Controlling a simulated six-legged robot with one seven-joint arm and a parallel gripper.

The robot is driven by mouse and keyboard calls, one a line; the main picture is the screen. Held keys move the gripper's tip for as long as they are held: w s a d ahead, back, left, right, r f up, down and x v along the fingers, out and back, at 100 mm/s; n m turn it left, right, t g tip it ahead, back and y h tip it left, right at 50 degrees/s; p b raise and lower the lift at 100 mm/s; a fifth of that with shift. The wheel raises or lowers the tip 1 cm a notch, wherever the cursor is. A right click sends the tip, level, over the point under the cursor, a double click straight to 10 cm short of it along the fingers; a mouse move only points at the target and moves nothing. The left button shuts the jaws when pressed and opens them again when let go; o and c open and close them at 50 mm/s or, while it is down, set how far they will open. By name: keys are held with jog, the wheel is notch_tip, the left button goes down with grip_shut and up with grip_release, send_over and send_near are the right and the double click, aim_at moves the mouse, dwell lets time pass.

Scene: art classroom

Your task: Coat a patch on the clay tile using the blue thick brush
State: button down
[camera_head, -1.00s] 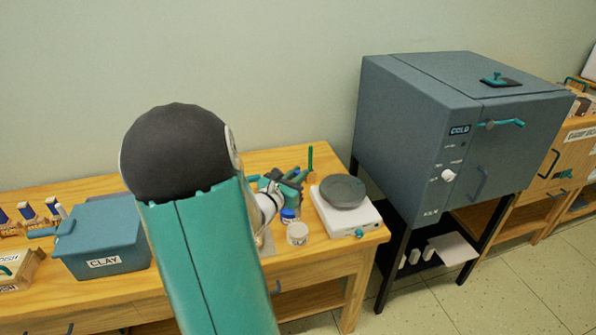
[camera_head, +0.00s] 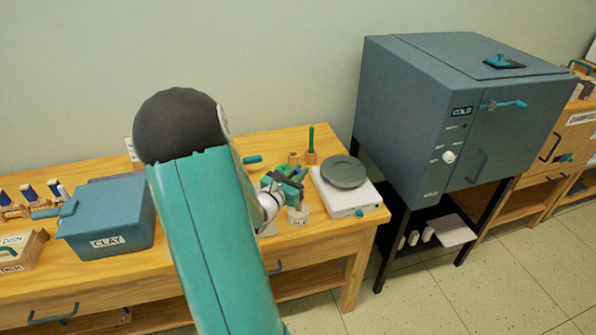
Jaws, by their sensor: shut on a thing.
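My gripper (camera_head: 286,186) is over the wooden table (camera_head: 335,232), behind and right of my teal arm. It is shut on what looks like the blue thick brush (camera_head: 292,191), of which only a small blue part shows between the jaws. A white labelled jar (camera_head: 299,216) stands directly below the gripper. I cannot tell whether the brush tip is inside it. The clay tile cannot be made out; a greyish edge (camera_head: 269,230) beside my wrist may be part of it.
A green-handled brush (camera_head: 311,140) stands in a wooden holder behind the gripper, beside another wooden holder (camera_head: 294,158). A white scale (camera_head: 345,193) is close on the right. The blue clay bin (camera_head: 107,218) is left; the kiln (camera_head: 450,120) stands beyond the table.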

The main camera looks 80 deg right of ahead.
jog(key=shift+f, duration=0.7)
dwell(1.7)
jog(key=shift+r, duration=3.6)
